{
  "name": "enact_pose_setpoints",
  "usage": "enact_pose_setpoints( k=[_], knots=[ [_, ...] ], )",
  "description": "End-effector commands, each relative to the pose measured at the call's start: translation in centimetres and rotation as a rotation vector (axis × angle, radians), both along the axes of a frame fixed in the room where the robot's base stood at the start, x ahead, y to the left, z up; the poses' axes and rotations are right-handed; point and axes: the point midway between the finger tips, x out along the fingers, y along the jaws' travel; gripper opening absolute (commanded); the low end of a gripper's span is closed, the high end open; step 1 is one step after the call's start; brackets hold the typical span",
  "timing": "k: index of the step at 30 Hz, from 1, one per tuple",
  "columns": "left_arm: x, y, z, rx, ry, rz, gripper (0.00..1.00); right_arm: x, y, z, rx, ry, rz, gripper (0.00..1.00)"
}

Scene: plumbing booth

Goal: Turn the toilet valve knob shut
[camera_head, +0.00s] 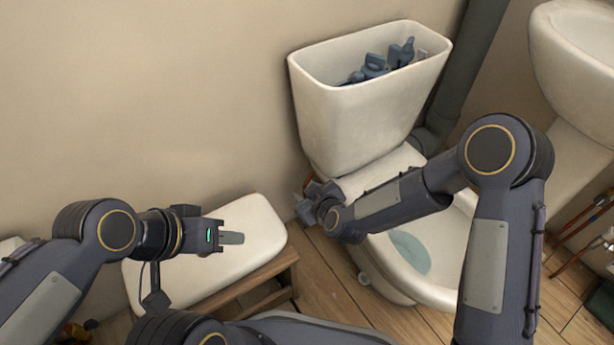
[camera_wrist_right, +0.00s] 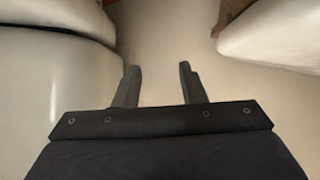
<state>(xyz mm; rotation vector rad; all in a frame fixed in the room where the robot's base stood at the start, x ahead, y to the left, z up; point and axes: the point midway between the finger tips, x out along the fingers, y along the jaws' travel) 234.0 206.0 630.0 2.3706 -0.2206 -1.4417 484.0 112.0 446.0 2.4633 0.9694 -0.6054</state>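The toilet (camera_head: 350,130) stands against the wall with its tank open. I cannot make out the valve knob in either view; it may be hidden behind my right gripper and forearm. My right gripper (camera_head: 306,203) is low beside the toilet's left side, close to the wall. In the right wrist view my right gripper (camera_wrist_right: 160,76) has its two fingers apart with nothing between them, and pale wall beyond. My left gripper (camera_head: 230,238) is over the white tank lid (camera_head: 262,222); it is seen side-on, so its finger gap is hidden.
The lid rests on a wooden stool (camera_head: 270,270) left of the toilet. Grey fittings (camera_head: 375,66) show inside the open tank. A dark pipe (camera_head: 465,75) runs down behind the tank. A sink (camera_head: 575,45) is at the right. Bare wooden floor (camera_head: 325,275) lies between stool and toilet.

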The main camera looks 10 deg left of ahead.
Motion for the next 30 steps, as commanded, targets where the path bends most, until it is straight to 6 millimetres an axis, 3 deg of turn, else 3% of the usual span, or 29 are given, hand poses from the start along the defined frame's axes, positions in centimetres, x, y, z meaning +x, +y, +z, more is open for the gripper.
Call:
enact_pose_setpoints(
  k=[3, 9, 23, 26, 29, 30],
  knots=[
    [0.0, 0.0, 0.2, 0.0, 0.0, 0.0, 0.36, 0.1, 0.9, 2.3, 0.038, -0.066, 0.034, 0.37],
    [0.0, 0.0, 0.3, 0.0, 0.0, 0.0, 0.36, 0.1, 1.9, 4.6, 0.079, -0.14, 0.074, 0.37],
    [0.0, 0.0, 0.3, 0.0, 0.0, 0.0, 0.36, 0.0, 2.2, 5.5, 0.095, -0.168, 0.089, 0.37],
    [0.0, 0.0, 0.1, 0.0, 0.0, 0.0, 0.36, 0.3, 1.9, 4.5, 0.061, -0.183, 0.093, 0.37],
    [0.0, 0.0, -0.4, 0.0, 0.0, 0.0, 0.36, 1.2, 0.7, 0.7, -0.078, -0.247, 0.111, 0.37],
    [0.0, 0.0, -0.6, 0.0, 0.0, 0.0, 0.36, 1.7, -0.2, -1.6, -0.17, -0.289, 0.127, 0.37]
  ],
)
